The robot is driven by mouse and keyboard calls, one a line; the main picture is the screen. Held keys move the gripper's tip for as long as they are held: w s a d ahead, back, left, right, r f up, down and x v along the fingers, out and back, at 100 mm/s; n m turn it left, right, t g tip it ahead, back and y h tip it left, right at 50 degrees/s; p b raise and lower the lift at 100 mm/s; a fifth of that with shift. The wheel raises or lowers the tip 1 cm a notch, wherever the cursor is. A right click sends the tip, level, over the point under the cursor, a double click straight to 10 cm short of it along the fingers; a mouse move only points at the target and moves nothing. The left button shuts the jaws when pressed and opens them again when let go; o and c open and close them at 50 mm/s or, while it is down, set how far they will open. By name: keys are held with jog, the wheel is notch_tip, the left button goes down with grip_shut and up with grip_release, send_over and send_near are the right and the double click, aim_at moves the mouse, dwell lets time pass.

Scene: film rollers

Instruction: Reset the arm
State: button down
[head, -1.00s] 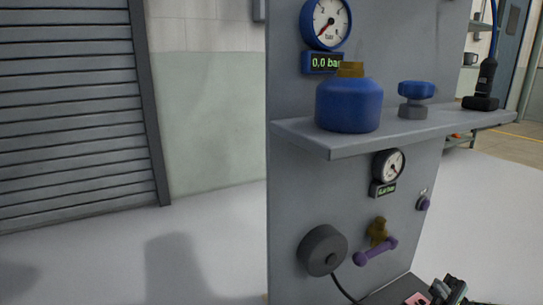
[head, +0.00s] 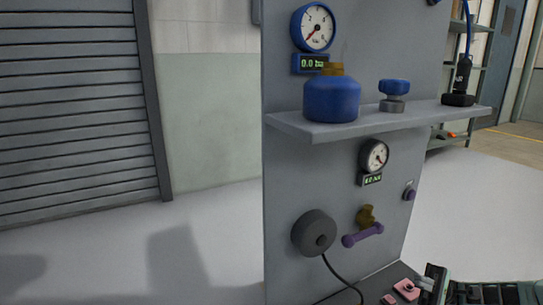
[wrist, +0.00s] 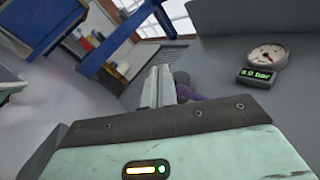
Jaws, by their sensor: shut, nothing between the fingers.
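My gripper (wrist: 158,85) shows in the wrist view with its pale fingers close together, shut and empty. In that view the fingers point toward the lower part of the grey panel, and a purple part (wrist: 188,93) shows partly hidden behind them. In the head view part of my arm (head: 480,292) shows at the bottom right, in front of the panel's base. The fingertips are hard to make out there.
A grey panel (head: 285,185) carries a shelf (head: 400,119) with a blue bottle (head: 331,99) and a blue knob (head: 394,88). Below are a small gauge (head: 374,156), a dark round reel (head: 313,233) and a purple handle (head: 362,235). Open floor lies left.

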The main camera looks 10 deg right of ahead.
jog(key=s+a+r+g+h, duration=0.1)
jog(key=s+a+g+h, duration=0.15)
jog(key=a+h, duration=0.5)
jog(key=s+a+r+g+h, duration=0.1)
jog(key=s+a+r+h, duration=0.3)
jog(key=h, duration=0.6)
notch_tip(320, 180, up, 10)
jog(key=s+n+t+h, duration=0.1)
jog(key=n+t+h, duration=0.2)
jog(key=t+h, duration=0.6)
jog(key=s+a+r+n+g+y+p, duration=0.1)
jog(key=s+a+r+n+p, duration=0.2)
jog(key=s+a, duration=0.55)
jog(key=s+a+r+n+g+y, duration=0.15)
jog(key=s+a+n, duration=0.4)
jog(key=a, duration=0.55)
notch_tip(320, 180, up, 39)
jog(key=d+t+p, duration=0.1)
jog(key=p, duration=3.6)
jog(key=shift+w+f+p, duration=0.2)
jog(key=shift+w+p, duration=0.05)
jog(key=shift+p, duration=0.15)
